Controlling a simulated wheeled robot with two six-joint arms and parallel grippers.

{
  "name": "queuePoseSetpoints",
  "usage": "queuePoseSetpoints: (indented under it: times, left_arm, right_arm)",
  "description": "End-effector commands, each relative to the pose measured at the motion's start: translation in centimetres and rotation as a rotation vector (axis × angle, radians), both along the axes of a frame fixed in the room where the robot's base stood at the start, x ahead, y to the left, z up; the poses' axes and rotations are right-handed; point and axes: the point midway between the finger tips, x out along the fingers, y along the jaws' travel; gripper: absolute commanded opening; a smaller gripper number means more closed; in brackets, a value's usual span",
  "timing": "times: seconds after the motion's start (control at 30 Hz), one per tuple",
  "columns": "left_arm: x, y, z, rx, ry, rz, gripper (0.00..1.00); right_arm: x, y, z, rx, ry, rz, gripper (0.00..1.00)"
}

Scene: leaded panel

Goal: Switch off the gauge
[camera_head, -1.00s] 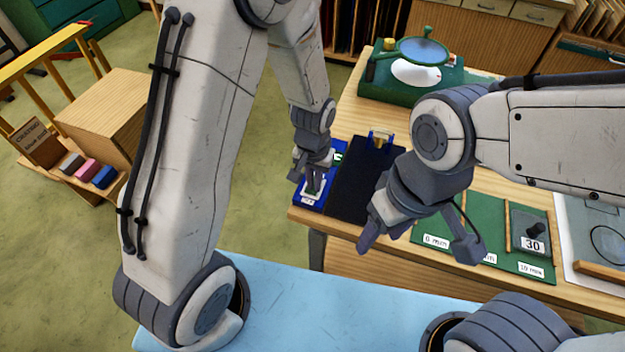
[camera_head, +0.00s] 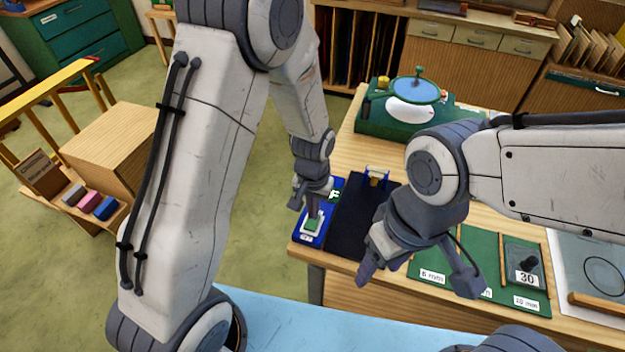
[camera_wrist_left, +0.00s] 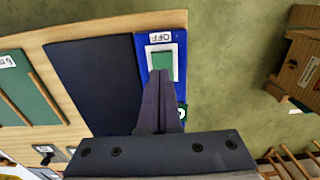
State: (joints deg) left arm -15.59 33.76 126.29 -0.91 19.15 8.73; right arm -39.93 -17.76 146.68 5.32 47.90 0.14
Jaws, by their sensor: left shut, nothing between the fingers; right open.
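The gauge is a blue unit (camera_head: 301,240) with a black plate (camera_head: 356,222) beside it on the wooden table. In the left wrist view, its blue panel (camera_wrist_left: 145,65) carries a label reading OFF (camera_wrist_left: 160,38) and a green square button (camera_wrist_left: 163,63) in a white frame. A second green patch (camera_head: 334,195) sits farther back. The fingers (camera_wrist_left: 160,75) hide part of the panel.
A green machine with a round glass top (camera_head: 415,92) stands at the table's back. A green board (camera_head: 440,262) with labelled slots and a block marked 30 (camera_head: 524,268) lies to the right. A wooden box (camera_head: 125,150) stands on the left. Open floor lies between box and table.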

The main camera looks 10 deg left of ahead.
Motion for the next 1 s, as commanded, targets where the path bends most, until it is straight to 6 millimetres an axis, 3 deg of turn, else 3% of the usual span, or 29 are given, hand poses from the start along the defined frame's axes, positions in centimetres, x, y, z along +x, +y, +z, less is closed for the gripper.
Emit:
queuePoseSetpoints:
  times: [0.03,0.1,0.3,0.5,0.7,1.0]
  left_arm:
    - [-0.2,-0.1,2.0,0.001,0.003,-0.002,0.0]
    - [0.0,-0.1,2.6,-0.001,-0.005,-0.001,0.0]
    - [-0.2,-0.1,7.0,0.0,-0.003,-0.002,0.0]
    - [-0.4,-0.1,10.1,0.0,0.002,-0.002,0.0]
    - [-0.5,-0.1,11.2,0.002,0.006,-0.003,0.0]
    - [-0.5,-0.1,11.1,0.002,0.007,-0.002,0.0]
  right_arm:
    - [0.0,0.0,1.9,0.001,-0.001,0.0,0.6]
    - [0.0,0.0,0.5,0.001,-0.002,0.0,0.6]
    - [0.0,0.0,-0.4,-0.001,0.001,-0.001,0.6]
    - [0.0,0.0,-0.7,0.0,0.0,0.0,0.6]
    - [0.0,0.0,-0.8,0.0,0.0,0.0,0.6]
    - [0.0,0.0,-0.9,0.0,0.0,0.0,0.6]
